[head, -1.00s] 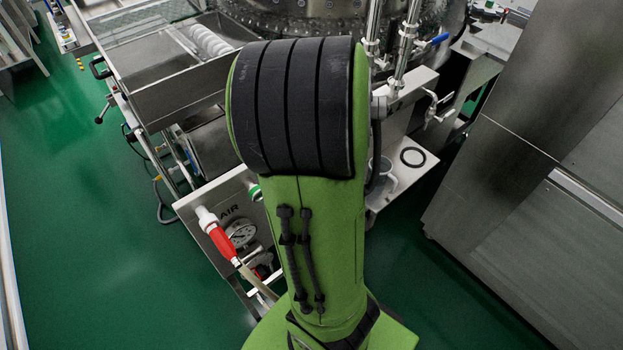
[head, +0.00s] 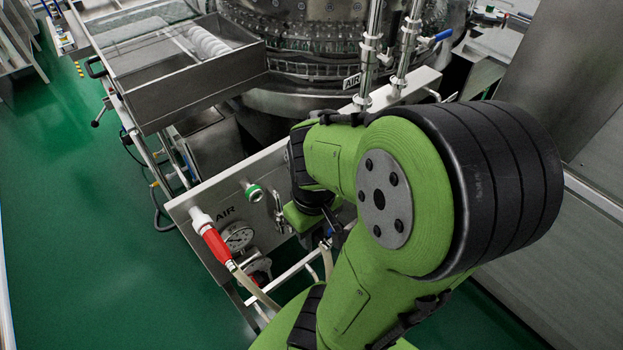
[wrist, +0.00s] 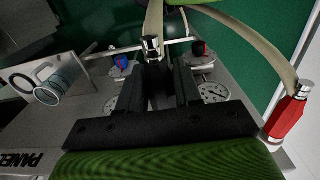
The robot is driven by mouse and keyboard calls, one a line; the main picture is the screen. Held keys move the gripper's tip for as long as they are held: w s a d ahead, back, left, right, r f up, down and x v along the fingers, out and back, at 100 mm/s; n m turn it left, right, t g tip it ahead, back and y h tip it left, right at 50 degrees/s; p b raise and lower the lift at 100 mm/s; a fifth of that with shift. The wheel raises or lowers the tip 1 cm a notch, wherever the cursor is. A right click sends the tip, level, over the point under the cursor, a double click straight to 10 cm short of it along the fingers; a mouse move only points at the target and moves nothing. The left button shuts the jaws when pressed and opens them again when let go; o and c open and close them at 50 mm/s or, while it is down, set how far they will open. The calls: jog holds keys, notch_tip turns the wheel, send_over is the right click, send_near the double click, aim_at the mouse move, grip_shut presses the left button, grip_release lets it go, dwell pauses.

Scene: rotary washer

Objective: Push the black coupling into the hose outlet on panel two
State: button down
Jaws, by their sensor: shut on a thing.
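In the wrist view my gripper (wrist: 155,72) is shut on the black coupling (wrist: 155,78), which is dark and hard to tell from the fingers. A bright metal fitting (wrist: 152,46) and a beige hose (wrist: 154,18) lead away from it. In the head view my arm hides most of the gripper and the coupling. The steel panel marked AIR (head: 228,212) carries a green-ringed outlet (head: 254,193). A red coupling (head: 212,240) with its own hose sits at a white fitting left of it. The wrist view shows part of the word PANEL (wrist: 20,160); its number is out of view.
Green floor (head: 110,260) is clear left of the panel.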

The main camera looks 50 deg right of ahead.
jog(key=a, duration=0.1)
jog(key=a+b, duration=0.1)
jog(key=a, duration=0.1)
jog(key=shift+w+a+b, duration=0.35)
jog(key=shift+a, duration=0.05)
dwell(0.4)
jog(key=w+d+b, duration=0.1)
jog(key=w, duration=0.5)
jog(key=shift+d+b, duration=0.2)
jog(key=shift+b, duration=0.2)
dwell(0.4)
jog(key=shift+w+d, duration=0.1)
jog(key=shift+w, duration=0.5)
dwell(1.4)
jog(key=c, duration=0.7)
grip_release()
